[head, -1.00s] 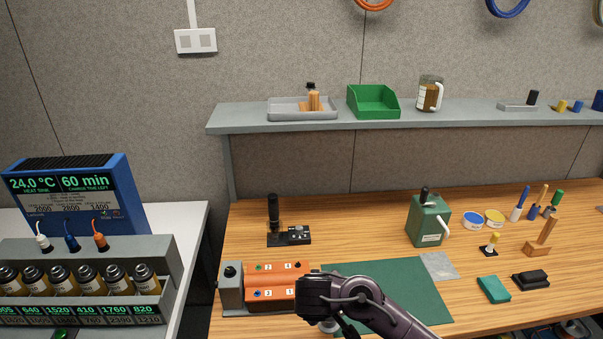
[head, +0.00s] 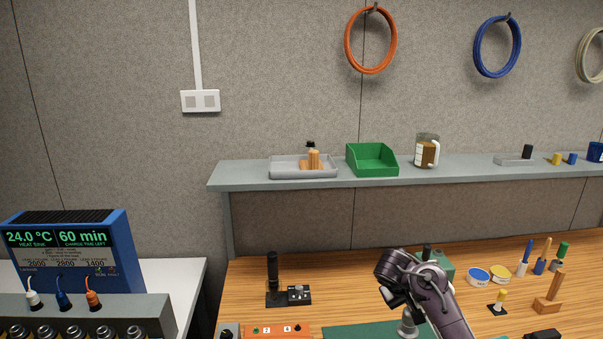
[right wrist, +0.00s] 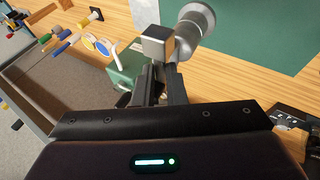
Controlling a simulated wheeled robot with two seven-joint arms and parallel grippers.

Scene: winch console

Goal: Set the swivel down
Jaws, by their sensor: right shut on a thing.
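The swivel (head: 408,325), a grey metal piece with a rounded body, hangs below my right gripper (head: 402,303) in the head view. In the right wrist view the swivel (right wrist: 196,24) shows a squared end and a round silver body between the tips of my right gripper (right wrist: 160,72), which is shut on it. The green mat (head: 365,331) lies under or behind it; I cannot tell whether the swivel touches anything. My left gripper is not in view.
A green winch-like box (head: 440,262) stands just behind my right gripper. An orange button console (head: 275,331) is at the lower left, with a black joystick (head: 273,280) behind it. Tins (head: 478,275) and tools stand to the right. A grey shelf (head: 230,178) runs above.

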